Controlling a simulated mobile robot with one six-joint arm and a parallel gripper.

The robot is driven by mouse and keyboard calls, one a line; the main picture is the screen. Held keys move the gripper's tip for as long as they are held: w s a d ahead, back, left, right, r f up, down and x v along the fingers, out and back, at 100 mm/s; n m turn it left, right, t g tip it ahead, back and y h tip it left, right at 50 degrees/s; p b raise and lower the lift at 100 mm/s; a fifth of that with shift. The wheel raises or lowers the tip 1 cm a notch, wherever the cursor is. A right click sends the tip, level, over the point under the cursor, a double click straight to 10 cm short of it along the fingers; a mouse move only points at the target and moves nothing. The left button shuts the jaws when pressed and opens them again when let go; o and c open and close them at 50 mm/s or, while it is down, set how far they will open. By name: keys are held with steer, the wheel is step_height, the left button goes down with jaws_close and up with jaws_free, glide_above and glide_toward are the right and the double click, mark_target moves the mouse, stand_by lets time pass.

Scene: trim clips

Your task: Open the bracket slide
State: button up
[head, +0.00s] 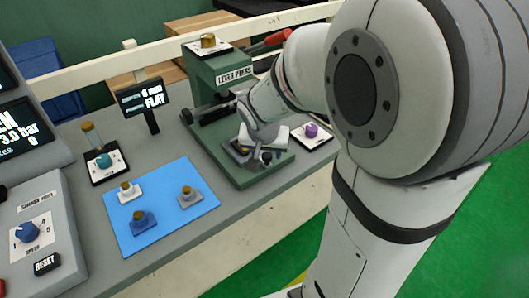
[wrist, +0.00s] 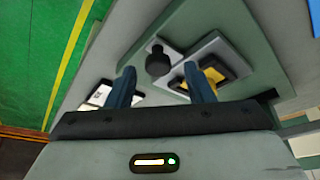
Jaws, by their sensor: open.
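The bracket slide (wrist: 178,57) shows in the wrist view as a grey plate on the green base of the lever press (head: 216,78). A round black knob (wrist: 158,62) sits at one end; a dark frame with a yellow insert (wrist: 211,75) sits at the other. In the head view the knob (head: 266,157) shows just below my gripper. My gripper (wrist: 161,78) is open, its two blue fingers spread. The knob appears between and just beyond the fingertips; I cannot tell the gap in depth. My arm hides part of the press in the head view.
A blue mat (head: 160,226) with several small knobbed blocks lies left of the press. A purple-knobbed piece (head: 311,130) sits right of it. A small sign (head: 143,100), a teal-knobbed piece (head: 104,161) and a control box (head: 38,240) stand on the left. The front bench strip is clear.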

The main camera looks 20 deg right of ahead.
steer(key=v, duration=0.7)
steer(key=shift+f, duration=0.1)
steer(key=s+a+n+y, duration=0.1)
steer(key=s+n, duration=0.1)
steer(key=s, duration=0.4)
steer(key=s+a+n+g+y, duration=0.1)
steer(key=s+n, duration=0.2)
steer(key=s, duration=0.4)
steer(key=shift+a+f, duration=0.25)
steer(key=shift+f, duration=0.1)
